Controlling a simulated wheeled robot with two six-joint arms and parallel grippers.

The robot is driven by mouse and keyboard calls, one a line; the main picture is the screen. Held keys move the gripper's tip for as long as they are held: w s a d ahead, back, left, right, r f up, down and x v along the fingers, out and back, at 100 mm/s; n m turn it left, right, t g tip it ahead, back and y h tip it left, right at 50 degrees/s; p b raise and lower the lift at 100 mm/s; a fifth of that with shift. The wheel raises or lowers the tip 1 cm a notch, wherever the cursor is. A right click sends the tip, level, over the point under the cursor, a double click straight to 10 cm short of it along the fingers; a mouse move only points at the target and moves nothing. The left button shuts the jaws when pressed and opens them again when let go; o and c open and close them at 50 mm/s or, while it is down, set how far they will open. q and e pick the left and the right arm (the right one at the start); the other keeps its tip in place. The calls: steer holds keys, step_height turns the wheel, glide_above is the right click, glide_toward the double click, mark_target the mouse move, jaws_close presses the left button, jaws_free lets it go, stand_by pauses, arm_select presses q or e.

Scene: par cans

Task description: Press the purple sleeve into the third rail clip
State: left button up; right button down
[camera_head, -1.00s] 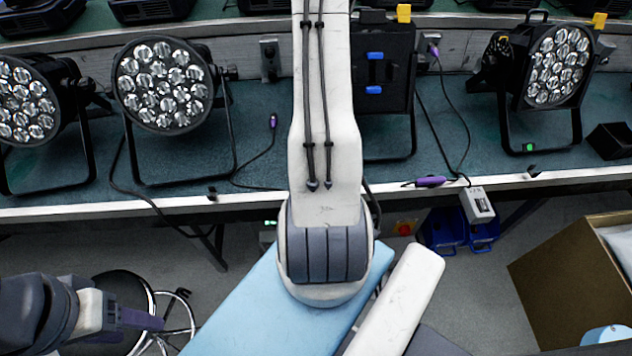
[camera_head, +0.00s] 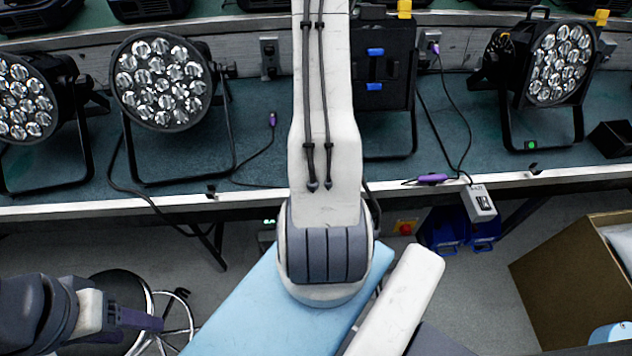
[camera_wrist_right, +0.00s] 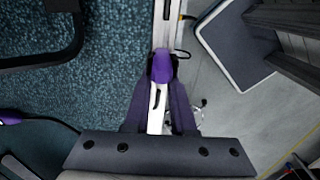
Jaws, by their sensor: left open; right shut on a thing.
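In the right wrist view my right gripper (camera_wrist_right: 160,100) is shut on a purple sleeve (camera_wrist_right: 162,66). The sleeve lies over the pale rail (camera_wrist_right: 165,20) along the table edge. I cannot tell whether it sits in a clip. In the head view my white arm hides this gripper and sleeve. The rail (camera_head: 110,208) shows there with small dark clips, one on the left (camera_head: 211,192) and one on the right (camera_head: 533,169). Another purple sleeve (camera_head: 432,179) lies at the rail right of the arm. My left gripper (camera_head: 145,319) is open and empty at the lower left.
A purple-ended cable (camera_head: 273,120) lies on the teal tabletop (camera_head: 255,150). Par cans stand left (camera_head: 163,83) and right (camera_head: 557,65). A small white box (camera_head: 480,204) hangs from the rail. A cardboard box (camera_head: 555,270) and a stool (camera_head: 125,285) stand in front.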

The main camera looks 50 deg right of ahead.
steer(key=shift+f, duration=0.1)
steer(key=c, duration=0.7)
jaws_free()
step_height(320, 180, up, 11)
steer(key=p, duration=1)
steer(key=shift+f, duration=0.2)
